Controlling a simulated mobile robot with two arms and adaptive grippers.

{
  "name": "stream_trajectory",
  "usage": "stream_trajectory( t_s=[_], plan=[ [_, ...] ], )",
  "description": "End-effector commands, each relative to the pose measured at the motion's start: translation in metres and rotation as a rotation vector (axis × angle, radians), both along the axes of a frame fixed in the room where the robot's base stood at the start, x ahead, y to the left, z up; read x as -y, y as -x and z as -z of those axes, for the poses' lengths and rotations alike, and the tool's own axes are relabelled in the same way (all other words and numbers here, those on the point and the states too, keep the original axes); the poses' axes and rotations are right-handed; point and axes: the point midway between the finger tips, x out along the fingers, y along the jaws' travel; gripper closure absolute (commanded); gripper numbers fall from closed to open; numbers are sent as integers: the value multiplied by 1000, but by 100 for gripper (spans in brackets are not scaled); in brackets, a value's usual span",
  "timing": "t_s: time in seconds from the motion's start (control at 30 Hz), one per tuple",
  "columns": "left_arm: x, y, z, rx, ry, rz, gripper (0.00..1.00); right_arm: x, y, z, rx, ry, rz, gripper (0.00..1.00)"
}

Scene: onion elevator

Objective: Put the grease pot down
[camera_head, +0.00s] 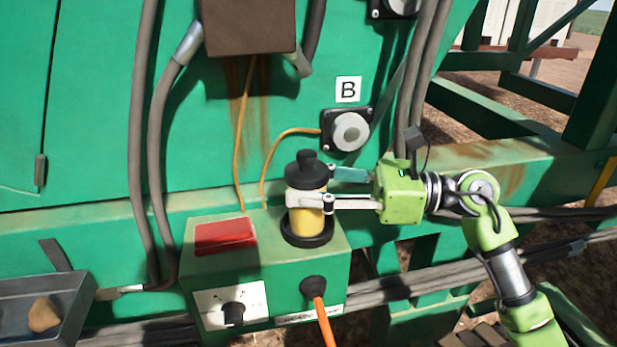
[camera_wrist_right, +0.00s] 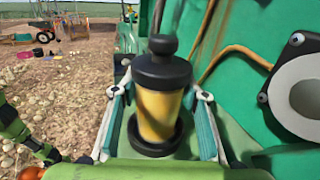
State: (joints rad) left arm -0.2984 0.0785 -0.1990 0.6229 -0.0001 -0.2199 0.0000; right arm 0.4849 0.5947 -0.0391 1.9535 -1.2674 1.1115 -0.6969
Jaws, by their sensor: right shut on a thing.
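The grease pot (camera_head: 306,202) is a yellow cylinder with a black lid and knob. It is upright at the black ring-shaped holder (camera_head: 307,238) on top of the green control box (camera_head: 335,240). I cannot tell whether its base rests fully in the ring. My right gripper (camera_head: 328,188) comes from the right with its fingers on both sides of the pot, shut on it. In the right wrist view the pot (camera_wrist_right: 160,105) stands between the two fingers, with the black ring (camera_wrist_right: 154,140) around its lower end. My left gripper is not in view.
A round fitting (camera_head: 350,131) under the sign B (camera_head: 348,89) sits on the green wall behind. A grey tray (camera_head: 70,305) with a brownish lump is at the left.

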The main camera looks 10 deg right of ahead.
Motion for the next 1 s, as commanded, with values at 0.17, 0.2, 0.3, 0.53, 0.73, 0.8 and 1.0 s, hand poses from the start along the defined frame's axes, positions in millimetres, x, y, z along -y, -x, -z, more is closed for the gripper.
stream_trajectory(
  t_s=[0.17, 0.2, 0.3, 0.53, 0.73, 0.8, 1.0],
  plan=[
    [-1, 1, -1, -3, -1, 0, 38, 0, 0, 1, 3, -1, 1, 86],
    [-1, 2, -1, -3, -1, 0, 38, 0, 0, 1, 3, -1, 1, 86],
    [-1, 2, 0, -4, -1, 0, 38, 0, 0, 2, 3, -1, 1, 86],
    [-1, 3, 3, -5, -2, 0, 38, 0, 0, 5, 1, 0, 0, 42],
    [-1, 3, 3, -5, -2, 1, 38, 0, 0, 5, 1, -1, 0, 42],
    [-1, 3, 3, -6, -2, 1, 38, 0, 0, 5, 1, -1, 0, 42],
    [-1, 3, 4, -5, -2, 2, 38, 6, 1, 5, 1, 1, 3, 42]
  ],
)
